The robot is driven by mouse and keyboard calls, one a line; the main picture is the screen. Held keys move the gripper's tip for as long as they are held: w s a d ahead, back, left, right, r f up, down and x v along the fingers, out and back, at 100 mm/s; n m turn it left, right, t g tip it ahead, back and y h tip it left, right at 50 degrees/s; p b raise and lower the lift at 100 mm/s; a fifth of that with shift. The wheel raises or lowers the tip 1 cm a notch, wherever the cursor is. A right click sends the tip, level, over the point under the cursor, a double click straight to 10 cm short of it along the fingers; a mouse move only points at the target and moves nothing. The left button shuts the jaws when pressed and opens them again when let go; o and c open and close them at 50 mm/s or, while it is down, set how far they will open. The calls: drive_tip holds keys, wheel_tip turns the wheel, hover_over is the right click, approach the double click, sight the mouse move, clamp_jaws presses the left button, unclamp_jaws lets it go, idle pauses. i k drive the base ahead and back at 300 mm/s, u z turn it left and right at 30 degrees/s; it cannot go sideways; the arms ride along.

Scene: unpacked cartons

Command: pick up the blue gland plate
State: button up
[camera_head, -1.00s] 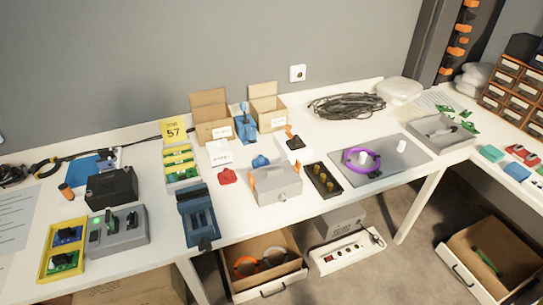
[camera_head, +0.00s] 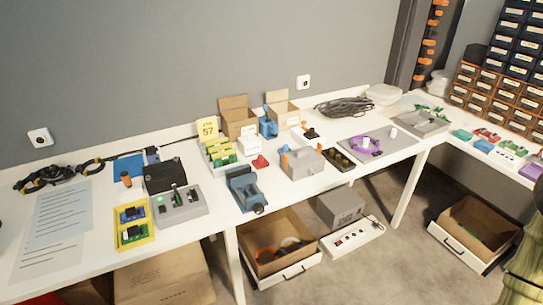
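I cannot tell for sure which blue thing is the gland plate. A flat blue sheet (camera_head: 128,168) lies at the back left of the bench, partly behind a black box. A small flat blue piece (camera_head: 483,146) lies on the right bench among other coloured pieces. A blue upright part (camera_head: 268,127) stands by the open cartons, and a blue clamp-like tool (camera_head: 243,188) lies near the front edge. My gripper is not in view.
The long white bench (camera_head: 85,262) is crowded along its middle. A dark, olive-toned shape (camera_head: 525,262) cuts in at the right edge.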

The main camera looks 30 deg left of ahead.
sight(286, 148)
drive_tip(key=u, duration=1.2)
